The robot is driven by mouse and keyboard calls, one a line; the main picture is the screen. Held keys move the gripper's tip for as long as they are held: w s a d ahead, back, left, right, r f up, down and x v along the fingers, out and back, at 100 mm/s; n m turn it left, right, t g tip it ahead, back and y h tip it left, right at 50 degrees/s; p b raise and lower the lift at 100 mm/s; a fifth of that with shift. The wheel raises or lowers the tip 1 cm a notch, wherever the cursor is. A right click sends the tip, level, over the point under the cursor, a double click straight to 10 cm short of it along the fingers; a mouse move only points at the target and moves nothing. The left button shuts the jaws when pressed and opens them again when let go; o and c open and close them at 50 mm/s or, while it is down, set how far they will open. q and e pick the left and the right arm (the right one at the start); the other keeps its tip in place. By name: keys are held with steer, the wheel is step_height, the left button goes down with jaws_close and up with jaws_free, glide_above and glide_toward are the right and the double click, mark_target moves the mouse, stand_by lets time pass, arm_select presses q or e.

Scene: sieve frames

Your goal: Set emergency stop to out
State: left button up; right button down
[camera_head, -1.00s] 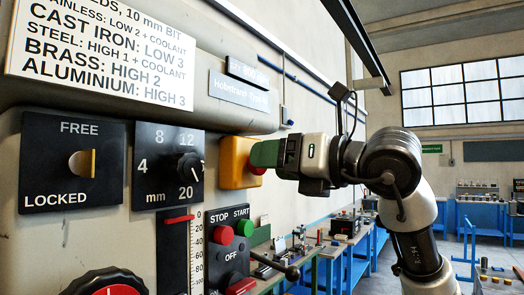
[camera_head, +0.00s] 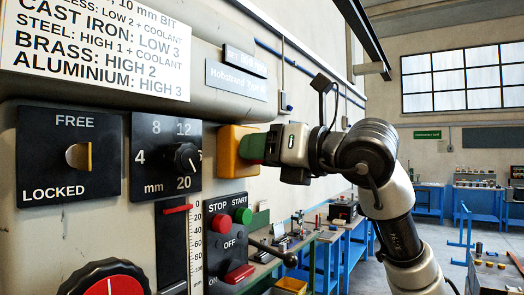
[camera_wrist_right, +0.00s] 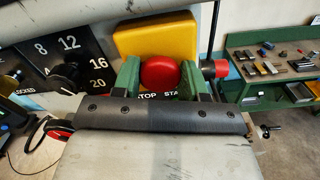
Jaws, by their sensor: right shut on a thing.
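The emergency stop is a red mushroom button (camera_wrist_right: 160,73) on a yellow housing (camera_wrist_right: 155,38), seen close up in the right wrist view. In the head view the yellow housing (camera_head: 227,152) sticks out from the right side of the machine's front. My right gripper (camera_head: 252,148) is at it, coming from the right, and hides the button there. In the right wrist view its green fingers (camera_wrist_right: 160,78) stand on either side of the button and are shut on it. My left gripper is not in view.
Left of the stop are a dial (camera_head: 184,157) marked in mm and a FREE/LOCKED knob (camera_head: 78,157). Below is a STOP/START panel (camera_head: 229,240) with a lever beside it. Blue workbenches (camera_head: 327,262) stand behind at the right. The space right of my arm looks open.

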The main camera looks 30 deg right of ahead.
steer(key=shift+s+d+b, duration=0.25)
steer(key=shift+s+b, duration=0.1)
steer(key=shift+s, duration=0.35)
steer(key=c, duration=1)
jaws_free()
steer(key=o, duration=0.4)
steer(key=shift+s+d, duration=0.15)
steer(key=shift+s, duration=0.1)
